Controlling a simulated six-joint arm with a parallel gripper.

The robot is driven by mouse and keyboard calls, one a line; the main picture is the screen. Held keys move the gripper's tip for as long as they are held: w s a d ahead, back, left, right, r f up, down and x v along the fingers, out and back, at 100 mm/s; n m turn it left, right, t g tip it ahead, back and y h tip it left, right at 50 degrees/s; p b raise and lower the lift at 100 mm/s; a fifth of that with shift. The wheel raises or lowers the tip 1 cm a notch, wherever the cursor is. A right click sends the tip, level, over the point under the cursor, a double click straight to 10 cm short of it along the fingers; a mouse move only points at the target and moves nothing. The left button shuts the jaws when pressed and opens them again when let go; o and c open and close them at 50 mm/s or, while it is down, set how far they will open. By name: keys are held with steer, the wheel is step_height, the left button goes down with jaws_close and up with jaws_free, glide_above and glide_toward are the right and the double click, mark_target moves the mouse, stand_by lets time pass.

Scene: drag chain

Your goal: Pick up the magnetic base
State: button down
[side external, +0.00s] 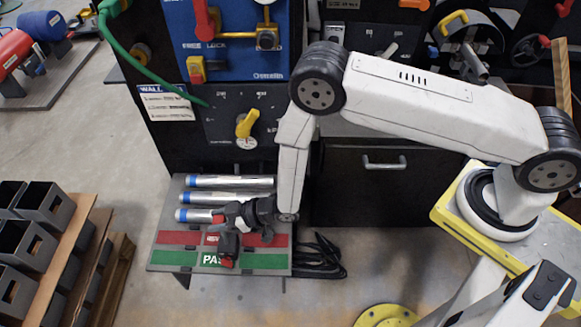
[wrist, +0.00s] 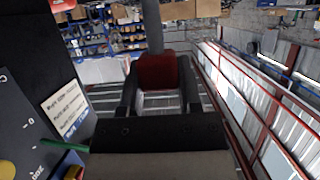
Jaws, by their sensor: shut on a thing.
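A red block with a grey post standing up from it, which I take for the magnetic base (wrist: 157,72), sits between the two dark fingers of my gripper (wrist: 158,90) in the wrist view. The fingers are shut on its sides. In the side external view my gripper (side external: 222,219) points left, low over the tabletop with the red and green bands. A red part of the held thing (side external: 218,218) shows at the fingertips there. Its lower part is hard to tell from the dark gripper parts, and I cannot tell whether it touches the tabletop.
Several blue-ended metal cylinders (side external: 230,182) lie on the grey tabletop (side external: 165,222), close to my gripper. Behind stands a black panel with a yellow knob (side external: 247,123). Black cables (side external: 318,258) lie at right. Grey bins (side external: 45,205) stand at left.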

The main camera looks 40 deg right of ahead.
steer(key=shift+w+r, duration=0.1)
steer(key=shift+a+r, duration=0.1)
steer(key=shift+r, duration=1.2)
steer(key=s+d+r, duration=0.6)
steer(key=s+r, duration=0.4)
steer(key=s, duration=0.2)
steer(key=shift+s+d+r, duration=0.15)
steer(key=shift+s+d, duration=0.05)
steer(key=shift+d, duration=0.2)
steer(key=shift+w, duration=0.15)
